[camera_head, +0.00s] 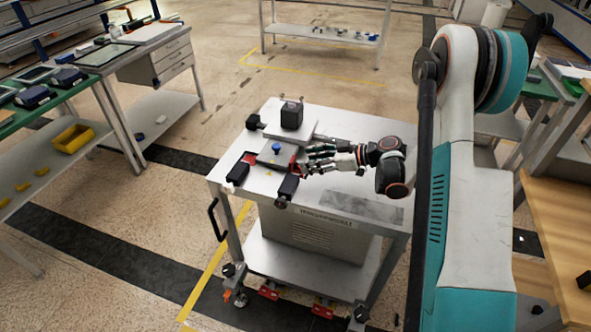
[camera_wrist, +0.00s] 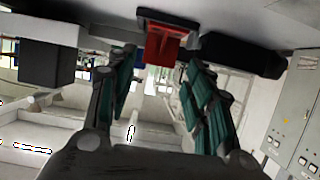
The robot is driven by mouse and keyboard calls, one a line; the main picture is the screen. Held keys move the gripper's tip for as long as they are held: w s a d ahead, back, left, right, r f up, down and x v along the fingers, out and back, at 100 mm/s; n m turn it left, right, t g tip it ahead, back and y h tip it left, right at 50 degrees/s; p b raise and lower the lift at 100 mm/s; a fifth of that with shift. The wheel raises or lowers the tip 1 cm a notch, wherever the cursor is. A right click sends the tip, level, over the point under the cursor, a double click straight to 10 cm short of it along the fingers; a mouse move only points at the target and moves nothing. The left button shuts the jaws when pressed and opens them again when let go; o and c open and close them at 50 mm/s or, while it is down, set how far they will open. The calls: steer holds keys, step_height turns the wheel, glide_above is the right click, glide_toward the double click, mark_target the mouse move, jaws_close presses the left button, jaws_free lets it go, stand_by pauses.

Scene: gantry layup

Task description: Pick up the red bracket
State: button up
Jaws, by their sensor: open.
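The red bracket (camera_wrist: 163,46) is in the upper middle of the wrist view, against a dark piece at its top. In the head view a small red part (camera_head: 293,164), likely the same bracket, shows on the cart top just left of my fingertips. My gripper (camera_head: 309,159) is low over the cart, reaching left. In the wrist view my gripper (camera_wrist: 160,62) is open, its two green-padded fingers on either side of the bracket's lower end. I cannot tell whether they touch it. Nothing is held.
The cart top (camera_head: 350,207) carries a grey plate fixture with a blue knob (camera_head: 276,149), a black block (camera_head: 291,115) and black clamps (camera_head: 288,187). Another red part (camera_head: 249,157) is at its left. The cart's front right is clear. Side benches stand apart.

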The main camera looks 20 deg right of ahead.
mark_target(294, 160)
steer(key=b+x, duration=0.2)
steer(key=x, duration=0.3)
steer(key=shift+w+a+r, duration=0.15)
steer(key=shift+a, duration=0.05)
steer(key=shift+r, duration=0.1)
steer(key=c, duration=1)
